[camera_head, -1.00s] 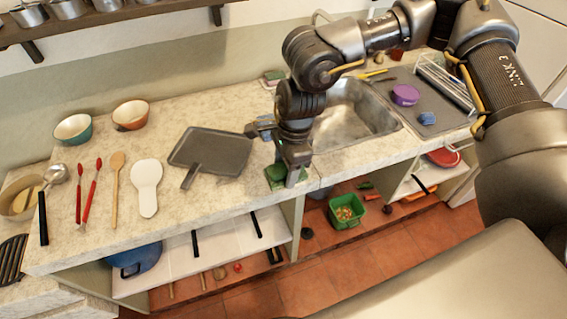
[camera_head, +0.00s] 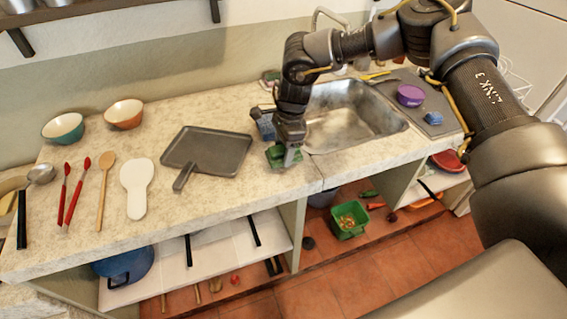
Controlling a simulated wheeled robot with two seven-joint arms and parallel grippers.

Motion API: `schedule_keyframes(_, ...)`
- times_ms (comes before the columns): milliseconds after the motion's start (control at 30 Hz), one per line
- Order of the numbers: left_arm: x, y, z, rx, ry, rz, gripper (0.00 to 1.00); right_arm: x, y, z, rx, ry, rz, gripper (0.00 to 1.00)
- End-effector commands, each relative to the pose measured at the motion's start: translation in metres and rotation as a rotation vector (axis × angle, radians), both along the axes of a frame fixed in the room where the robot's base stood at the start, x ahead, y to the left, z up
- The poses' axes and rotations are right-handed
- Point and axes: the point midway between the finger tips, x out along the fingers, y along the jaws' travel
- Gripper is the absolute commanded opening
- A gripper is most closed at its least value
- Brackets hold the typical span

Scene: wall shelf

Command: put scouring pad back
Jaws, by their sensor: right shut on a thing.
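A green scouring pad (camera_head: 277,157) is at the front of the counter, left of the sink. My right gripper (camera_head: 287,157) points down and is shut on this pad, partly covering it. I cannot tell whether the pad touches the counter. A blue item (camera_head: 264,124) lies just behind and left of the gripper. The sink (camera_head: 352,118) is right of the gripper. Another small item with green on it (camera_head: 270,77) sits at the back of the counter, left of the sink, partly hidden by my arm. My left gripper is not in view.
A grey square pan (camera_head: 207,150) lies left of the gripper. A white spoon rest (camera_head: 137,187), utensils and two bowls stand farther left. A purple container (camera_head: 410,95) and a blue sponge (camera_head: 432,118) are right of the sink. Below are open shelves and a green bin (camera_head: 349,220).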

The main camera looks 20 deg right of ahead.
Motion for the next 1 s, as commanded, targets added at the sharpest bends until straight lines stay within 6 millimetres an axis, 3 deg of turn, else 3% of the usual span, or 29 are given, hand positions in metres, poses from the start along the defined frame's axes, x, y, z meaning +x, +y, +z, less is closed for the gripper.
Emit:
schedule_keyframes(233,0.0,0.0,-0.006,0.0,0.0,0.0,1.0,0.004,-0.001,-0.006,0.0,0.0,0.0,0.34)
schedule_keyframes(467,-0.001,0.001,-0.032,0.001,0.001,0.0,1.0,0.006,-0.002,-0.039,0.0,0.001,0.001,0.34)
schedule_keyframes(867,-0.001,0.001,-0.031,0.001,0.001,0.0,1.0,0.006,-0.002,-0.041,0.0,0.001,0.0,0.34)
schedule_keyframes(900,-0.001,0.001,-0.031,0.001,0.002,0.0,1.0,0.006,-0.002,-0.041,0.0,0.0,0.0,0.57)
schedule_keyframes(1000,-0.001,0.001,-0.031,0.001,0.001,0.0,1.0,0.006,-0.002,-0.041,0.0,0.0,0.0,0.7)
